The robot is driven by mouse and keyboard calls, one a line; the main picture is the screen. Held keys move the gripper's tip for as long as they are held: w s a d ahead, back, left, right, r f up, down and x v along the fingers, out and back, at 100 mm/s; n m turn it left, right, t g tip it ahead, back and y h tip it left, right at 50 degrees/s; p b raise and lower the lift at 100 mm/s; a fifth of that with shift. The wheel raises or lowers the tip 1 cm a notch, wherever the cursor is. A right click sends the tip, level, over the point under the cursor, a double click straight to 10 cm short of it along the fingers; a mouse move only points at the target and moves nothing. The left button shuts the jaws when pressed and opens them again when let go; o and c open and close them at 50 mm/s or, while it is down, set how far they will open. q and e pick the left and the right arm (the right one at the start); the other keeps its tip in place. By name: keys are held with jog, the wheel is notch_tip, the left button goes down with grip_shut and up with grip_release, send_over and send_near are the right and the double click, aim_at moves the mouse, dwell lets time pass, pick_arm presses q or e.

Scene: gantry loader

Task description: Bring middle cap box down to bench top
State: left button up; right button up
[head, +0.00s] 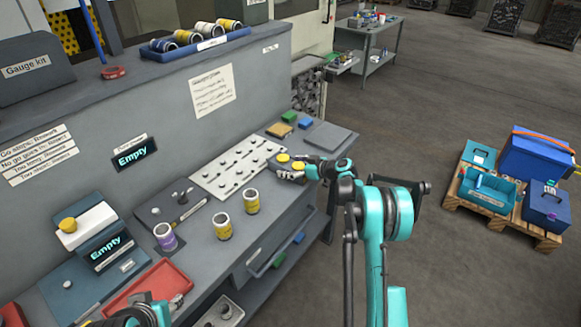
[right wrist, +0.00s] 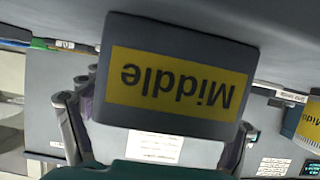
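The middle cap box (right wrist: 180,28) is dark grey with a yellow label reading "Middle", upside down in the right wrist view. It fills the space between the fingers of my right gripper (right wrist: 155,130), one finger at each side, partly hidden behind the box. In the head view my right gripper (head: 290,170) is over the bench top (head: 285,200), by the white pegged board; two yellow round pieces show at its fingers. Whether the box touches the bench is unclear. My left gripper (head: 150,300) shows partly at the bottom left, near the red tray; its opening is unclear.
Two yellow-labelled cans (head: 222,226) and a purple-labelled can (head: 165,238) stand on the bench front. The white pegged board (head: 232,167) lies behind. A red tray (head: 120,298) is at left. A blue tray (head: 165,55) of cans sits on the upper ledge.

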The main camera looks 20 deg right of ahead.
jog(key=shift+r, duration=0.15)
jog(key=p+v, duration=0.3)
jog(key=v, duration=0.8)
jog(key=s+a+r+m+g+h, duration=0.2)
jog(key=s+a+r, duration=0.4)
jog(key=s, duration=0.4)
jog(key=s+a+r+m+g+h, duration=0.2)
jog(key=s+a+r, duration=0.35)
jog(key=s, duration=0.35)
jog(key=s+f+m+h, duration=0.3)
jog(key=s+h, duration=0.1)
jog(key=s, duration=1.7)
jog(key=shift+a+m, duration=0.3)
jog(key=shift+a, duration=0.2)
